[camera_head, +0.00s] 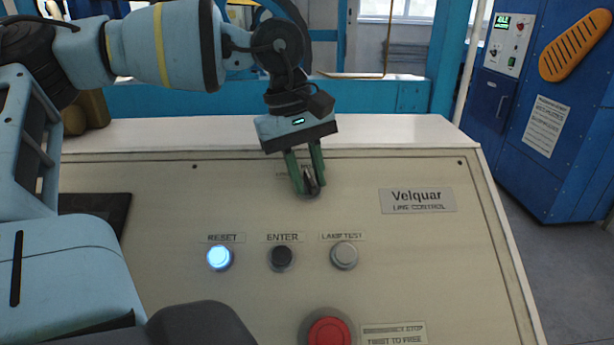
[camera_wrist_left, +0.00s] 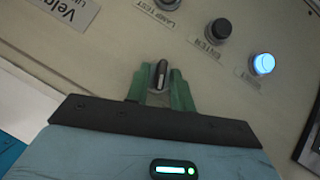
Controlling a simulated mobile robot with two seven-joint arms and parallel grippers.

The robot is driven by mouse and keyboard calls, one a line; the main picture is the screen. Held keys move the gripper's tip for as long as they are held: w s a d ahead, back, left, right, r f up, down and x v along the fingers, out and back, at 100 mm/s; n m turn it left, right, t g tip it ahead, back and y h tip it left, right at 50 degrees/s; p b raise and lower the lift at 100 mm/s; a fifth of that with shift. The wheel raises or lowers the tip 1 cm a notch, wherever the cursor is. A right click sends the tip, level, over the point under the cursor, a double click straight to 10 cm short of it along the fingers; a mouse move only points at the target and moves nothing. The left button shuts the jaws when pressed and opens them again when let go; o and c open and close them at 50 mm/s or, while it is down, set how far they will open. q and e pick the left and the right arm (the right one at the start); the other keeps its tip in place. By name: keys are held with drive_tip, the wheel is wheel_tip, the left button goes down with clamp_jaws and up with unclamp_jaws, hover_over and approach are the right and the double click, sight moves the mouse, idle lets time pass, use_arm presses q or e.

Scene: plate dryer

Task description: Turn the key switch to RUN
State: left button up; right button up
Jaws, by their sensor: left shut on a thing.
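The key switch (camera_head: 309,190) is a small dark knob with a metal key on the sloped beige control panel, above the row of buttons. My left gripper (camera_head: 308,184) reaches down to it from above, its two green fingers shut on the key. In the left wrist view the key (camera_wrist_left: 161,75) stands between the green fingertips (camera_wrist_left: 161,84). The lettering above the switch is partly hidden by the fingers, so I cannot read which position the key points to. My right gripper is not in view.
Below the switch are the lit RESET button (camera_head: 219,257), the black ENTER button (camera_head: 281,257) and the grey LAMP TEST button (camera_head: 344,254). A red emergency stop (camera_head: 328,331) is at the front edge. A Velquar plate (camera_head: 417,200) is to the right. A blue cabinet (camera_head: 545,100) stands behind.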

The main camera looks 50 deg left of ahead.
use_arm(q)
drive_tip(key=shift+w+d+m+g+y, duration=0.15)
drive_tip(key=shift+m+g+y, duration=0.45)
drive_tip(key=shift+m+g, duration=0.7)
drive_tip(key=shift+m+t, duration=0.3)
drive_tip(key=shift+m, duration=0.1)
drive_tip(key=o, duration=0.7)
drive_tip(key=shift+c, duration=0.2)
drive_tip(key=shift+w+a+r, duration=0.15)
drive_tip(key=shift+r, duration=1.15)
drive_tip(key=shift+w+a+r, duration=0.15)
drive_tip(key=shift+a+r, duration=0.05)
drive_tip(key=shift+r, duration=1.1)
drive_tip(key=shift+w+a+r, duration=0.15)
drive_tip(key=shift+r, duration=1.15)
drive_tip(key=shift+f, duration=0.1)
